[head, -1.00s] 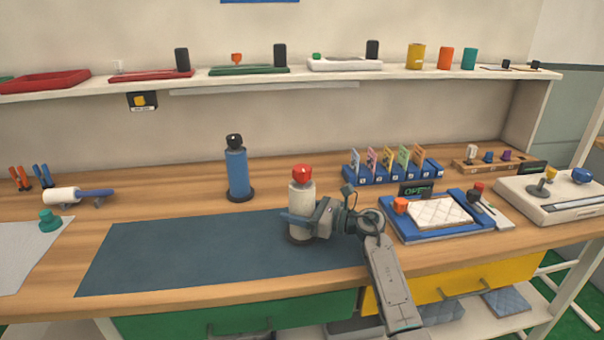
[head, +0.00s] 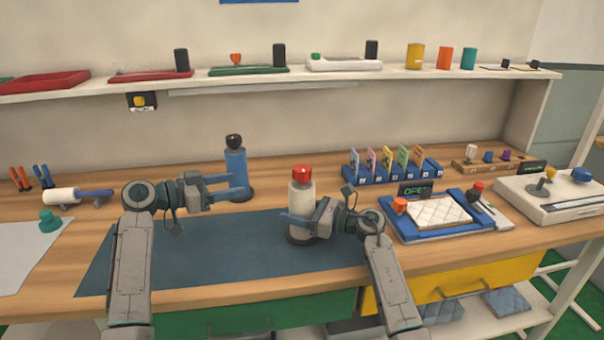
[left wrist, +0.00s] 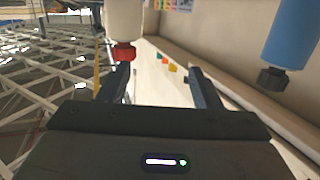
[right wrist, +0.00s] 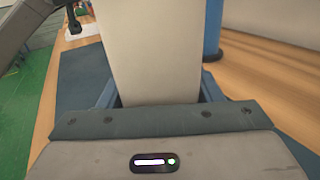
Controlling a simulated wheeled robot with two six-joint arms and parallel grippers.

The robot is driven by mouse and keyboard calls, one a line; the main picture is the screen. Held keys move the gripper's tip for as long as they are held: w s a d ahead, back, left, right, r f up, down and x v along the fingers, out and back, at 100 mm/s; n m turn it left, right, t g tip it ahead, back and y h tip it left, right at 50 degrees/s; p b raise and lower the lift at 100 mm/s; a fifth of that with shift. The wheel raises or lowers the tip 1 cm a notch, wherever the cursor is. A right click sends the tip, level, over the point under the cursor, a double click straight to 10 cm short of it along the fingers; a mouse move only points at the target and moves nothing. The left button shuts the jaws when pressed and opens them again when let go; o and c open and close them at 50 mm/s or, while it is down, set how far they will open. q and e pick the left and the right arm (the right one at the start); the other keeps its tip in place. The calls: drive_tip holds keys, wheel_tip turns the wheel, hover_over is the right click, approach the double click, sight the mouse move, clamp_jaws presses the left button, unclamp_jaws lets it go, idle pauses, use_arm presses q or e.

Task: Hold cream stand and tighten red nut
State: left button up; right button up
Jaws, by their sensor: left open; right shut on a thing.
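The cream stand (head: 302,196) stands upright on the dark blue mat, with the red nut (head: 302,173) on its top. My right gripper (head: 298,221) is shut on the lower body of the cream stand, which fills the space between the fingers in the right wrist view (right wrist: 155,50). My left gripper (head: 240,187) is open and empty, to the left of the stand, at about the nut's height in the head view. In the left wrist view the red nut (left wrist: 124,51) appears beyond one finger, apart from it, with the cream stand (left wrist: 124,18) behind.
A blue stand with a black top (head: 236,170) stands behind my left gripper's fingers. The dark mat (head: 200,265) is otherwise clear. A blue tray with a quilted pad (head: 400,232) lies to the right. A white roller (head: 62,195) and green knob (head: 47,216) lie at left.

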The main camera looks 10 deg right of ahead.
use_arm(q)
drive_tip(key=m+g+h, duration=0.1)
drive_tip(key=h, duration=0.1)
approach(302, 173)
drive_tip(key=w+a+f, duration=0.1)
drive_tip(key=w+a, duration=0.1)
drive_tip(key=x, duration=1.2)
drive_tip(key=shift+s+d+f, duration=0.1)
drive_tip(key=shift+s+d, duration=0.1)
drive_tip(key=shift+d, duration=0.05)
drive_tip(key=c, duration=1)
